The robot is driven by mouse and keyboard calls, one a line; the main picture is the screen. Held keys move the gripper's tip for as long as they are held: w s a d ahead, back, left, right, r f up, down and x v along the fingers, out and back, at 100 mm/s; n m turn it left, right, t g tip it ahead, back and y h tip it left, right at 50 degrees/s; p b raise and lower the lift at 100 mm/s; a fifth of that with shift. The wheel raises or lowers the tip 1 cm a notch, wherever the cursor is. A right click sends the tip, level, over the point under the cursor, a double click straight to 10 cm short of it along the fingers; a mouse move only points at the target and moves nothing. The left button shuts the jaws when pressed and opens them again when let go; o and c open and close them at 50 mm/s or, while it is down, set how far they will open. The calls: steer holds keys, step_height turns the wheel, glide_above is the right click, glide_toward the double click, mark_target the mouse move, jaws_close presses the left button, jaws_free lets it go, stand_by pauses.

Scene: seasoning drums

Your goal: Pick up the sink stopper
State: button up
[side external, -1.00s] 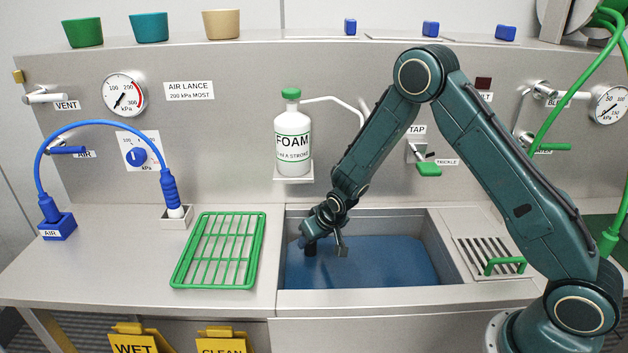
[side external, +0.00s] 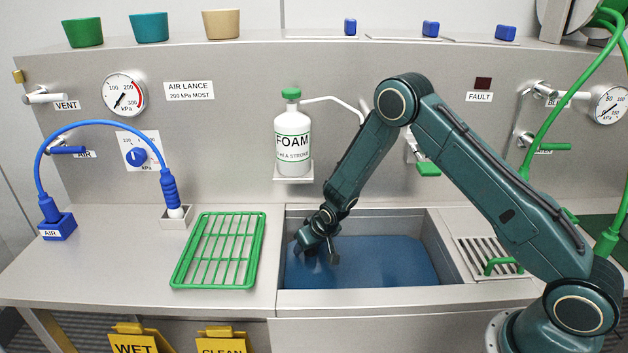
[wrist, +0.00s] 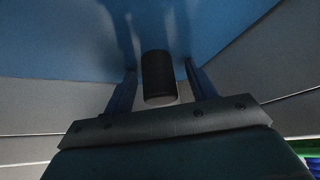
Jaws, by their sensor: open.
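The sink (side external: 360,213) holds blue water (side external: 385,262). My gripper (side external: 316,258) is low in the left part of the sink, its tips at or below the water surface. In the wrist view my gripper (wrist: 160,70) is open, with one finger on each side of a short dark upright cylinder, likely the grip of the sink stopper (wrist: 158,78). Gaps show between the cylinder and both fingers. The stopper is not clearly visible in the side view, and its lower part cannot be made out.
A green rack (side external: 218,250) lies on the counter left of the sink. A foam bottle (side external: 292,140) stands on a wall shelf behind. A drain grate (side external: 480,250) with a green handle is to the right. The sink walls surround my gripper closely at left and back.

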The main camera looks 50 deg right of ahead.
steer(key=shift+w+d+f, duration=0.1)
steer(key=shift+w+f, duration=0.15)
steer(key=shift+f, duration=0.2)
steer(key=c, duration=1.1)
steer(key=shift+r, duration=0.15)
steer(key=r, duration=0.6)
steer(key=shift+s+r, duration=0.35)
steer(key=shift+r, duration=0.05)
steer(key=s+a, duration=0.1)
steer(key=s, duration=0.4)
steer(key=s+a, duration=0.1)
steer(key=s, duration=0.5)
steer(key=s+a, duration=0.1)
steer(key=s, duration=0.5)
steer(key=shift+a, duration=0.3)
